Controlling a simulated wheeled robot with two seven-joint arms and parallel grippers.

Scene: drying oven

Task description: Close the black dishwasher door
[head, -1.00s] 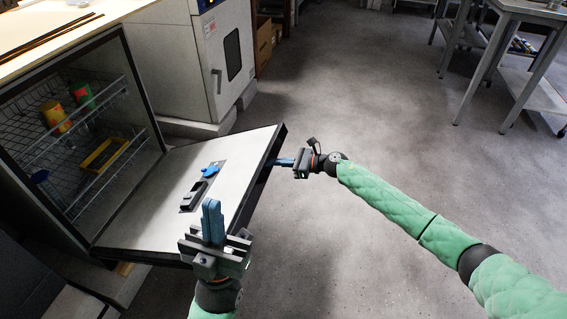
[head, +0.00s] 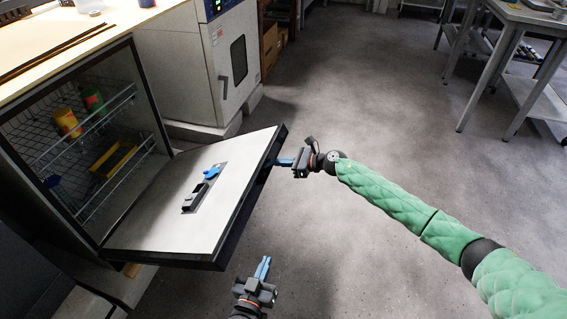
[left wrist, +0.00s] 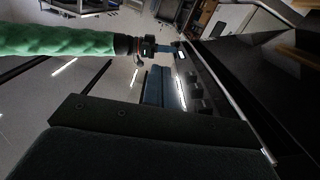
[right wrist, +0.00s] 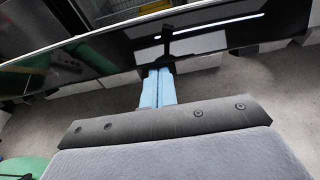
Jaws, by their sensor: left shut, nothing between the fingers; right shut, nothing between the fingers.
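The dishwasher door (head: 190,190) hangs open, tilted partly up, its pale inner face with the detergent dispenser (head: 203,190) turned upward. Its black outer side (right wrist: 150,45) fills the upper part of the right wrist view. My right gripper (head: 276,162) is shut and empty, its blue fingertips at the door's far outer edge; contact cannot be told for certain. My left gripper (head: 263,265) is shut and empty, below and outside the door's near corner, apart from it in the head view. The dishwasher's interior (head: 85,150) is open.
Wire racks inside hold a yellow cup (head: 67,122), a green-red cup (head: 93,101) and a yellow item (head: 113,160). A white oven (head: 195,70) stands behind the dishwasher. Metal tables (head: 515,50) stand at the far right. The floor between is clear.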

